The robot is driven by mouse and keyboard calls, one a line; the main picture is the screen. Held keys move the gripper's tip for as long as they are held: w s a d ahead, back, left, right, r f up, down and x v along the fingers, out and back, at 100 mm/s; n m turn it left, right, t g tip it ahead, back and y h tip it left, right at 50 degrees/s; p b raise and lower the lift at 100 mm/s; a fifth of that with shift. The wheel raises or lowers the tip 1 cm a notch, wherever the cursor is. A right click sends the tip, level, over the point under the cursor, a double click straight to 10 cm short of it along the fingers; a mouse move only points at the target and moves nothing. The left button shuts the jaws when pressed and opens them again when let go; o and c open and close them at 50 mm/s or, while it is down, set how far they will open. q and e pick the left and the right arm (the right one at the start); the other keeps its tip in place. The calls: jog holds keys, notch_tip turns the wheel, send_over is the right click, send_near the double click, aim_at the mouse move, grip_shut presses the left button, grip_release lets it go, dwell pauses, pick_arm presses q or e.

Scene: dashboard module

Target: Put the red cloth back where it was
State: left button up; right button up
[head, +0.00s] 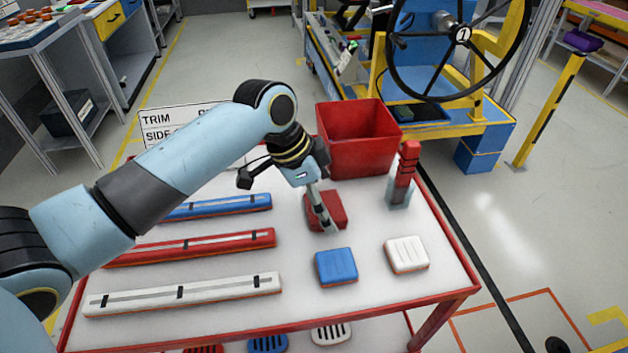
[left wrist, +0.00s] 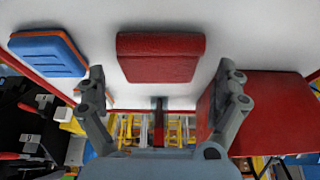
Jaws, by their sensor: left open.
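The red cloth (head: 338,207) is a folded, block-shaped pad that appears to lie on the white top of the red-edged table, behind the blue cloth. My left gripper (head: 320,208) points down over it, and a finger hides part of it in the head view. In the left wrist view the red cloth (left wrist: 160,57) lies ahead between the two spread fingers of my left gripper (left wrist: 162,78), with gaps at both sides. The gripper is open and holds nothing. I cannot tell how far the fingertips are above the tabletop. My right gripper is not in view.
A blue cloth (head: 336,266) and a white cloth (head: 407,254) lie at the front. A red bin (head: 358,140) stands behind, a red-topped bottle (head: 402,175) at right. Blue (head: 228,204), red (head: 190,247) and white (head: 183,295) trim strips lie at left.

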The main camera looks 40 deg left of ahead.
pick_arm(q)
jog(key=v, duration=1.1)
jog(key=shift+s, duration=0.1)
